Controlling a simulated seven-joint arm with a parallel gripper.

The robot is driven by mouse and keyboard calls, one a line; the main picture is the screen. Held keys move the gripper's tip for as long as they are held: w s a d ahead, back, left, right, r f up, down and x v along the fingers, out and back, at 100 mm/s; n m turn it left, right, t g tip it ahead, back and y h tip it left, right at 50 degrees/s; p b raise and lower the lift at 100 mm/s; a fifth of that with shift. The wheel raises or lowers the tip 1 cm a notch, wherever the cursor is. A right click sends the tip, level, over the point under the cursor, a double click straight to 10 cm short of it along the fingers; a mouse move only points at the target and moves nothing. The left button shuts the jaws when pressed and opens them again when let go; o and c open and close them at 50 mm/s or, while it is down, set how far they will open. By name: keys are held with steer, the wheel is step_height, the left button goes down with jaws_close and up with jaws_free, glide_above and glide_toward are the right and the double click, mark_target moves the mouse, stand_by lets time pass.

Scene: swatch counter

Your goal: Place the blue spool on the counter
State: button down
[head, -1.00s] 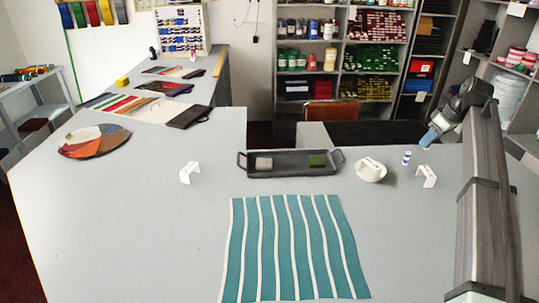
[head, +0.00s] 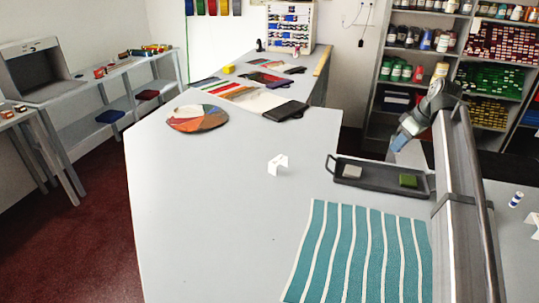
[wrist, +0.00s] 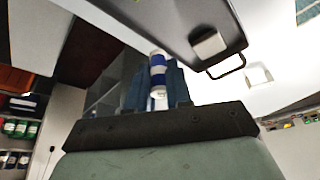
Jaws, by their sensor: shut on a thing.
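A blue-and-white banded spool (wrist: 157,68) is between the two blue fingers of my gripper (wrist: 155,92) in the wrist view. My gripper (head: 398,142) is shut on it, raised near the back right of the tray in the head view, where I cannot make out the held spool. Another blue-and-white spool (head: 516,199) stands upright on the grey counter (head: 210,200), to the right of my arm. The wrist view sees the tray (wrist: 180,20) beyond the fingers, apart from the held spool.
A teal striped cloth (head: 360,250) lies in front. A colour disc (head: 198,118) lies farther left.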

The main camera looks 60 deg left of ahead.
steer(key=s+a+n+g, duration=0.1)
steer(key=s+a+n, duration=0.2)
steer(key=s+a, duration=1.5)
steer(key=shift+m+t, duration=0.3)
steer(key=shift+m, duration=0.6)
steer(key=f, duration=0.3)
steer(key=a+f, duration=0.1)
steer(key=f, duration=0.5)
steer(key=shift+a+f, duration=0.2)
steer(key=shift+a, duration=0.05)
steer(key=shift+s+f, duration=0.1)
steer(key=shift+f, duration=0.05)
steer(key=c, duration=1)
jaws_free()
steer(key=shift+c, duration=0.2)
steer(key=v, duration=1.2)
steer(key=shift+r, duration=0.2)
steer(key=shift+a, duration=0.1)
